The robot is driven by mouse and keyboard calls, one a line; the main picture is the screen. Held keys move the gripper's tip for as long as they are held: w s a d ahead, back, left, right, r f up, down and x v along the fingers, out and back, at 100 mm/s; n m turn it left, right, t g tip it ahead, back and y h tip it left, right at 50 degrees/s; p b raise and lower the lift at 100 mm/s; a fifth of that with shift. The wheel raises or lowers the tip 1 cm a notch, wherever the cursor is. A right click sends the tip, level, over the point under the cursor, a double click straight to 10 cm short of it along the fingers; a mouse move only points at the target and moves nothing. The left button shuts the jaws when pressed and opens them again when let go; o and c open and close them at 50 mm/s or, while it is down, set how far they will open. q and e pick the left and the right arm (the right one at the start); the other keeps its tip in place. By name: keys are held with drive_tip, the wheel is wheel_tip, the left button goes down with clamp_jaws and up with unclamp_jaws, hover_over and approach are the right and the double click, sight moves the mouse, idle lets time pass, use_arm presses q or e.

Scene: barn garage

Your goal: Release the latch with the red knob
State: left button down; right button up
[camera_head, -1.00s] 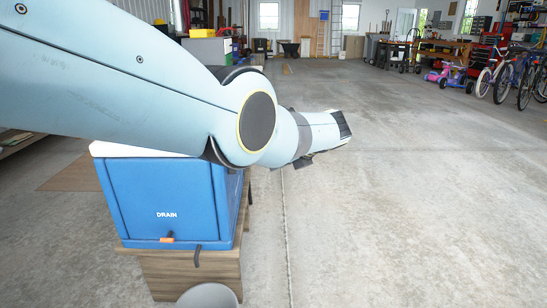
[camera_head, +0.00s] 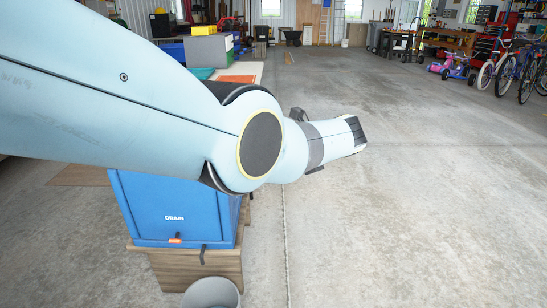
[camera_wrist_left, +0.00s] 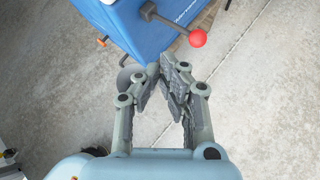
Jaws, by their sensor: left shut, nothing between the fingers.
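A red ball knob (camera_wrist_left: 198,38) sits at the end of a dark lever (camera_wrist_left: 168,19) on the side of a blue box (camera_wrist_left: 128,22). My left gripper (camera_wrist_left: 163,72) is shut and empty just below the knob in the left wrist view, apart from it in the picture. In the head view the blue box (camera_head: 165,203), marked DRAIN, stands on a wooden stand (camera_head: 195,268). My left arm hides its top and far side, and the knob and gripper fingers are not visible there. My right gripper is not in view.
An orange-tipped part (camera_head: 175,238) sits low on the box front. A grey bucket (camera_head: 211,291) stands on the floor before the stand. Bicycles (camera_head: 512,75) are far right. The concrete floor (camera_head: 400,220) to the right is clear.

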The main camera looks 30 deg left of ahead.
use_arm(q)
drive_tip(key=shift+p+v, duration=0.55)
drive_tip(key=shift+v, duration=1.25)
drive_tip(key=shift+s, duration=0.15)
